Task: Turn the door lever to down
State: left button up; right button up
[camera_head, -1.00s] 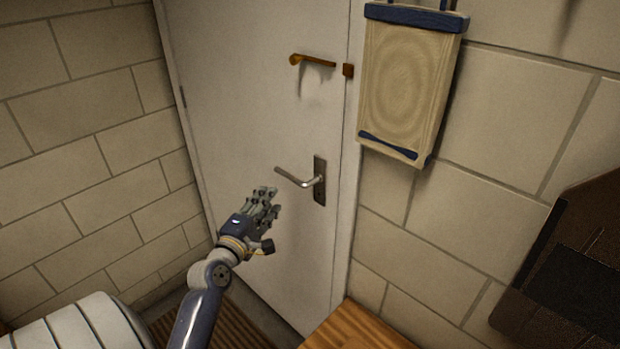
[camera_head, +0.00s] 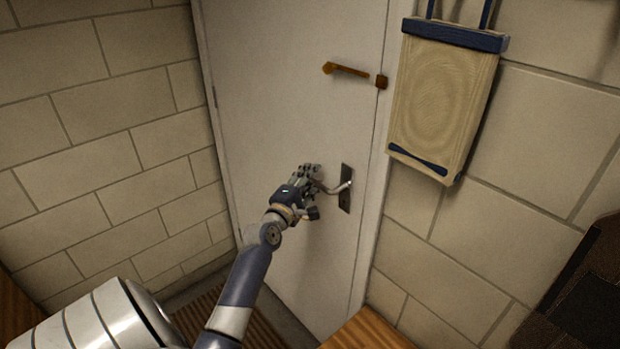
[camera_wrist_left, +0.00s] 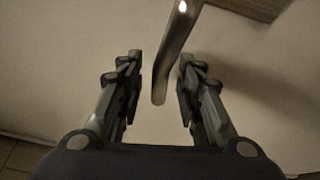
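The metal door lever (camera_head: 331,191) sticks out to the left from its dark plate (camera_head: 345,188) on the pale door (camera_head: 280,110). My left gripper (camera_head: 314,179) is at the lever's free end. In the left wrist view its two fingers (camera_wrist_left: 160,62) are apart, with the lever (camera_wrist_left: 170,65) between them. There is a visible gap on each side, so the fingers are not shut on it. In the head view the fingers partly hide the lever's tip. My right gripper is in neither view.
An orange-brown latch (camera_head: 346,70) is higher on the door. A framed board (camera_head: 440,100) hangs on the block wall to the right. A wooden surface (camera_head: 368,332) is below the door's right side. A dark object (camera_head: 590,290) is at the lower right.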

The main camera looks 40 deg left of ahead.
pick_arm(q)
grip_shut()
